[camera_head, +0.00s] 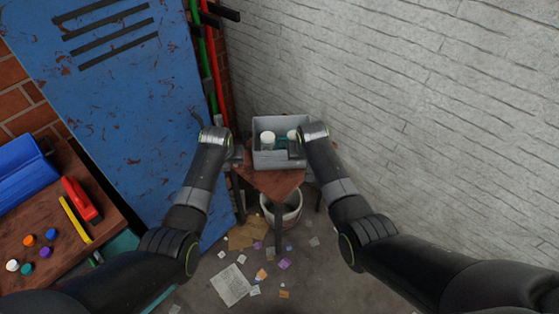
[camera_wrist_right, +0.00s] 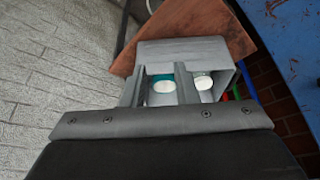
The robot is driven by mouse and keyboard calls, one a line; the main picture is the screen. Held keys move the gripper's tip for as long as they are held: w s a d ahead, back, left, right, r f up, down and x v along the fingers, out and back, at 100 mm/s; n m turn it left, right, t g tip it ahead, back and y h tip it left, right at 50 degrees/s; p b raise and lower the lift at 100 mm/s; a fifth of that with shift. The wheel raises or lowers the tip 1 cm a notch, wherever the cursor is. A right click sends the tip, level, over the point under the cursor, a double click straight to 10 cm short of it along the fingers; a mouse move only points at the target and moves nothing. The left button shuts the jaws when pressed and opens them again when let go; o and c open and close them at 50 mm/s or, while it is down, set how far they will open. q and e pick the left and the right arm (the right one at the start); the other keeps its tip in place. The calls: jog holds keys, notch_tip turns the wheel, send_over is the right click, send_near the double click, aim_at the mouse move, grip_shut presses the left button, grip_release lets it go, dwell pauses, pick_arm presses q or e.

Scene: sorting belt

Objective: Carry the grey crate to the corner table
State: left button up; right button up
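The grey crate (camera_head: 280,160) is on the small brown corner table (camera_head: 272,184), near its back, and looks upright. White-capped bottles stand inside it. The crate (camera_wrist_right: 185,50) and the wooden tabletop (camera_wrist_right: 212,22) also show in the right wrist view. My right gripper (camera_head: 297,150) is at the crate's right side. In the wrist view its two fingers (camera_wrist_right: 158,88) are spread apart, with the crate's side between them and one finger over the inside. My left gripper (camera_head: 238,156) is just left of the crate, apparently clear of it; its finger gap is hidden.
A blue locker (camera_head: 120,100) stands at left and a white brick wall (camera_head: 430,100) at right. A white bucket (camera_head: 290,208) is under the table. Litter lies on the floor. A bench (camera_head: 45,235) at left holds a blue bin, a red tool and several coloured caps.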

pick_arm(q)
jog(key=shift+s+f, duration=0.1)
jog(key=shift+s, duration=0.05)
pick_arm(e)
jog(key=v, duration=1.1)
jog(key=shift+r, duration=0.45)
pick_arm(q)
jog(key=shift+a, duration=0.1)
pick_arm(e)
jog(key=shift+w+f, duration=0.1)
